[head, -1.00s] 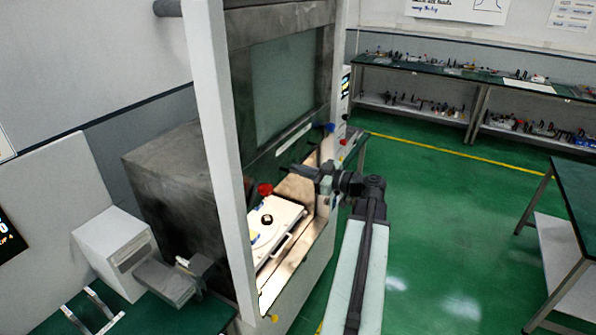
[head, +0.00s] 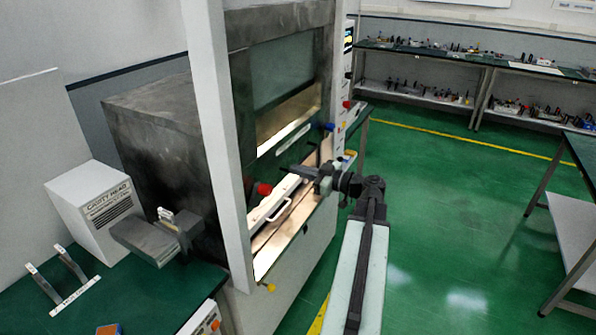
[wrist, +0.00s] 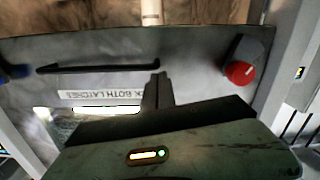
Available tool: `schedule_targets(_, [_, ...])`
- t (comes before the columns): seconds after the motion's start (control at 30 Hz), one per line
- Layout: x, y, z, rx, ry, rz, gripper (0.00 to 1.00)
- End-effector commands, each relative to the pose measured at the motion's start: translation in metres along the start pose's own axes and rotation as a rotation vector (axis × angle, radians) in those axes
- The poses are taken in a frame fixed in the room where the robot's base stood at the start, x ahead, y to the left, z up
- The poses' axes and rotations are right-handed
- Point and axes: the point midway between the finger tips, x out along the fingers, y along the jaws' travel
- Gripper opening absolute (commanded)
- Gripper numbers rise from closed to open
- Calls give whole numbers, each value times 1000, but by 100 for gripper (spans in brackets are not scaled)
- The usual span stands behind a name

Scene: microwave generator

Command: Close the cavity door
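The cavity door (head: 250,165) is the dark panel across the cabinet front, with a white label strip, a red knob (head: 264,189) and a blue knob (head: 330,127). A lit gap shows above it, and the lit opening shows below its lower edge. My gripper (head: 296,169) is at the door's lower part, between the knobs. In the wrist view my fingers (wrist: 158,88) look shut together, by the end of a dark bar (wrist: 98,68) on the door (wrist: 195,75). The red knob (wrist: 240,75) is to their right. I cannot tell whether they touch the door.
A white box with a handle (head: 280,208) sits in the lit opening, partly hidden behind the door. A pale frame post (head: 215,130) stands at the left. A green-topped bench (head: 130,300) is front left.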

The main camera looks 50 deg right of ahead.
Motion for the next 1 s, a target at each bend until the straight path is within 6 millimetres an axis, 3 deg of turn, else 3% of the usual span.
schedule_targets(0.03, [2,-8,39,-1,-3,0,0])
schedule_targets(0.4, [9,-34,169,-1,-3,-1,0])
schedule_targets(0.6, [12,-46,230,-1,-2,-1,0])
schedule_targets(0.8, [14,-53,263,0,-1,-1,0])
schedule_targets(1.0, [15,-54,270,-1,-3,-2,0])
